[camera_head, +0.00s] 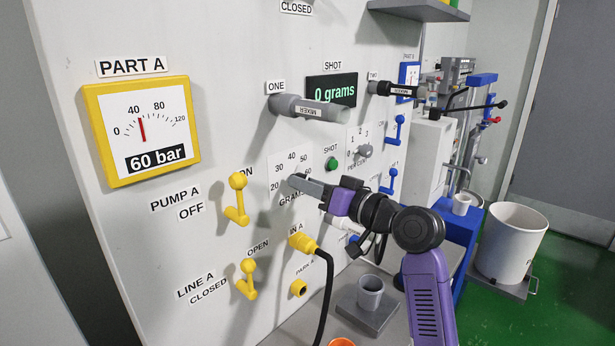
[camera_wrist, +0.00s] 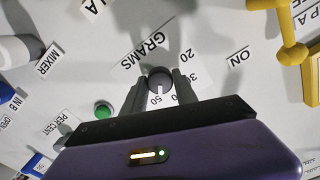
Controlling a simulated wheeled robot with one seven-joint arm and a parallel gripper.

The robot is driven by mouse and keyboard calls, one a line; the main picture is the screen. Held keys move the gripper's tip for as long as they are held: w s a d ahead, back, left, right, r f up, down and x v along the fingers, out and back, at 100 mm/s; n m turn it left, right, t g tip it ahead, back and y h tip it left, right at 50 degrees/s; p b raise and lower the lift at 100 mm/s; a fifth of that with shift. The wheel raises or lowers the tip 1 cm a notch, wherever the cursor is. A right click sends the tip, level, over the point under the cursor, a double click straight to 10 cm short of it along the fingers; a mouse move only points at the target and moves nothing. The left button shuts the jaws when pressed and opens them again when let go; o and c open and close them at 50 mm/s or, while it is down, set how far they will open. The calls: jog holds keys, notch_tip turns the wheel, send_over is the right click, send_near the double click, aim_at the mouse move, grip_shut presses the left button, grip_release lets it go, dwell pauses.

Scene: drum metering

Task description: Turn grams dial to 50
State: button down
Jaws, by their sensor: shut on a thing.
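The grams dial (camera_wrist: 160,75) is a round grey knob on the white panel, with a white mark on it. In the wrist view the mark points down the picture, toward a partly covered number that looks like 50; its exact setting is hard to tell. My gripper (camera_wrist: 159,87) is shut on the knob, one finger on each side. In the head view my gripper (camera_head: 298,182) reaches the dial from the right and hides most of it; the numbers around it (camera_head: 291,157) stay partly visible.
The shot display (camera_head: 332,92) reads 0 grams. A green shot button (camera_head: 332,164) and a per cent knob (camera_head: 364,151) are right of the dial. Yellow levers (camera_head: 238,200) are left, and a yellow plug with a black hose (camera_head: 303,243) is below. A grey cup (camera_head: 370,290) stands under my arm.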

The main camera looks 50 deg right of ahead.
jog(key=shift+m+p, duration=0.6)
jog(key=shift+m, duration=0.4)
jog(key=c, duration=1)
grip_release()
jog(key=shift+o, duration=0.2)
jog(key=shift+s, duration=0.1)
jog(key=s+b, duration=0.1)
jog(key=s, duration=0.6)
jog(key=shift+s+d+b, duration=0.15)
jog(key=shift+s+b, duration=0.2)
